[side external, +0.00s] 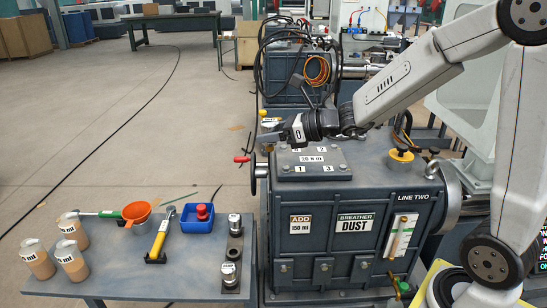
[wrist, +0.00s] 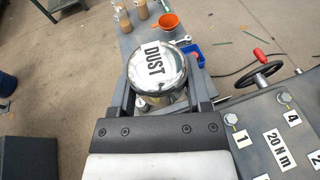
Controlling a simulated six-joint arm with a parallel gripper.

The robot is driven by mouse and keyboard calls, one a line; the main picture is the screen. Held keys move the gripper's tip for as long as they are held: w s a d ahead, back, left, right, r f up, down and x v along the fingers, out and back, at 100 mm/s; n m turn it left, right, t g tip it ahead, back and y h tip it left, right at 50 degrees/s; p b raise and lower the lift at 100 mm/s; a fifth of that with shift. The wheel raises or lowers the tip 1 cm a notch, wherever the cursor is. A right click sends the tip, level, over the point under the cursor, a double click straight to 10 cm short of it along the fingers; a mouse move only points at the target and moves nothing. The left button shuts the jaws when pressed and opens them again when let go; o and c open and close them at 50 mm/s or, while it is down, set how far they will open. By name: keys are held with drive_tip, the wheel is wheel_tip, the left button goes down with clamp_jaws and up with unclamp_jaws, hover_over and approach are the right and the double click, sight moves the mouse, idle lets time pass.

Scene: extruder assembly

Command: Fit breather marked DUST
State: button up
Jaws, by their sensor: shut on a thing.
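My gripper (wrist: 164,92) is shut on a shiny metal breather (wrist: 158,72) with a white DUST label, one finger on each side of it in the wrist view. In the side view my gripper (side external: 282,134) is above the left edge of the grey gearbox (side external: 320,205); the breather there is hard to make out. A front plate (side external: 353,224) on the gearbox reads BREATHER DUST. A yellow part with a dark knob (side external: 401,155) sits on the gearbox top at right. Two other metal canisters, one at the back (side external: 234,224) and one at the front (side external: 230,273), stand on the side table.
The side table (side external: 190,270) holds beakers (side external: 72,262), an orange funnel (side external: 137,212), a yellow-handled tool (side external: 159,240) and a blue bin (side external: 197,218). A handwheel with a red handle (side external: 243,159) juts from the gearbox's left side. A bolted cover (side external: 312,168) lies on its top.

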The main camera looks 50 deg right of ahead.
drive_tip(key=w+d+m+h, duration=0.1)
drive_tip(key=w+d, duration=0.2)
drive_tip(key=d, duration=0.5)
drive_tip(key=w+d+m+t+h, duration=0.1)
drive_tip(key=w+d, duration=0.2)
drive_tip(key=d, duration=0.4)
drive_tip(key=w+d+m+h, duration=0.1)
drive_tip(key=w+d, duration=0.2)
drive_tip(key=d, duration=0.5)
drive_tip(key=s+d+f+m+h, duration=0.1)
drive_tip(key=s+d+m+h, duration=0.15)
drive_tip(key=d, duration=1.55)
drive_tip(key=shift+n+t+h, duration=0.25)
drive_tip(key=shift+t+h, duration=0.05)
drive_tip(key=shift+h, duration=0.05)
drive_tip(key=shift+w+a+f, duration=0.15)
drive_tip(key=shift+w+f, duration=0.05)
drive_tip(key=shift+f, duration=1.15)
drive_tip(key=shift+w+a+f, duration=0.1)
drive_tip(key=shift+w+f, duration=0.05)
drive_tip(key=shift+f, duration=1.15)
drive_tip(key=shift+f, duration=0.15)
drive_tip(key=shift+f, duration=2.65)
drive_tip(key=shift+f, duration=1.05)
